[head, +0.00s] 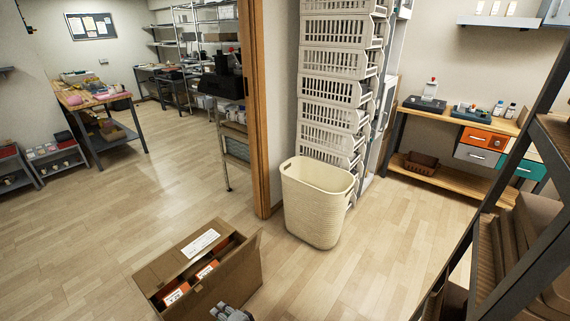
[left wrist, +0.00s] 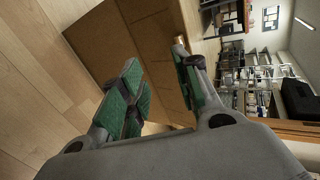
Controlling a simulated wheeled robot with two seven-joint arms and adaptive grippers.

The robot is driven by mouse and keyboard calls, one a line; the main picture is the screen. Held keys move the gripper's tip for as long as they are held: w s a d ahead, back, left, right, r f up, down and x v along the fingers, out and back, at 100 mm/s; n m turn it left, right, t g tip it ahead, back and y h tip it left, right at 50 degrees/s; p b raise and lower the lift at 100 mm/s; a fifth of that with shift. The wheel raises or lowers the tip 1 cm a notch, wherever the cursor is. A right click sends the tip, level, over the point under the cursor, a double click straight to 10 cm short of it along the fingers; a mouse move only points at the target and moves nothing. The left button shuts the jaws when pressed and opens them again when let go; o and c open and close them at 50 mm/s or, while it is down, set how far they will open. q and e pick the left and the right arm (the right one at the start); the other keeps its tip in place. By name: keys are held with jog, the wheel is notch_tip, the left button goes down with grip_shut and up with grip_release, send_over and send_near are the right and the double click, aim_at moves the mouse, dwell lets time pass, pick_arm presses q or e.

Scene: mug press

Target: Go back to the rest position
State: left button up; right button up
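My left gripper (left wrist: 155,58) is open in the left wrist view, its two green-padded fingers apart with nothing held between them. The brown side of a cardboard box (left wrist: 125,35) fills the view just beyond the fingers. In the head view the open box (head: 238,275) stands at the bottom, with orange-and-white packages (head: 205,270) inside. A small grey part of a gripper (head: 232,313) shows at the bottom edge, close to the box's near right side; I cannot tell its fingers there. My right gripper is not in view.
A cream laundry basket (head: 315,205) stands right of the box, near a wooden door frame (head: 258,120) and stacked white crates (head: 335,90). A dark metal rack (head: 500,250) is close on the right. The floor (head: 90,240) to the left is clear.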

pick_arm(q)
jog(key=s+a+f+g+h+p, duration=0.1)
jog(key=s+a+f+g+h, duration=0.2)
jog(key=s+f, duration=0.6)
jog(key=s+a+f+g+h+p, duration=0.15)
jog(key=s+a+f, duration=0.35)
jog(key=f, duration=0.8)
jog(key=s+a+f+n+g+h, duration=0.1)
jog(key=s+f, duration=0.3)
jog(key=s, duration=0.8)
jog(key=s+a+f+n+g+h+p, duration=0.1)
jog(key=s+a+f+n+h, duration=0.1)
jog(key=s, duration=1)
notch_tip(320, 180, down, 3)
jog(key=n+h, duration=0.1)
jog(key=n, duration=0.1)
jog(key=shift+f+n+h, duration=0.2)
jog(key=shift+n+h, duration=0.1)
jog(key=shift+h, duration=0.05)
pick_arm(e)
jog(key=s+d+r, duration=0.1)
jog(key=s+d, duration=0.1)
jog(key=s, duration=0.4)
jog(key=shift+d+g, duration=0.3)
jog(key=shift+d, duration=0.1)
pick_arm(q)
jog(key=shift+w, duration=0.15)
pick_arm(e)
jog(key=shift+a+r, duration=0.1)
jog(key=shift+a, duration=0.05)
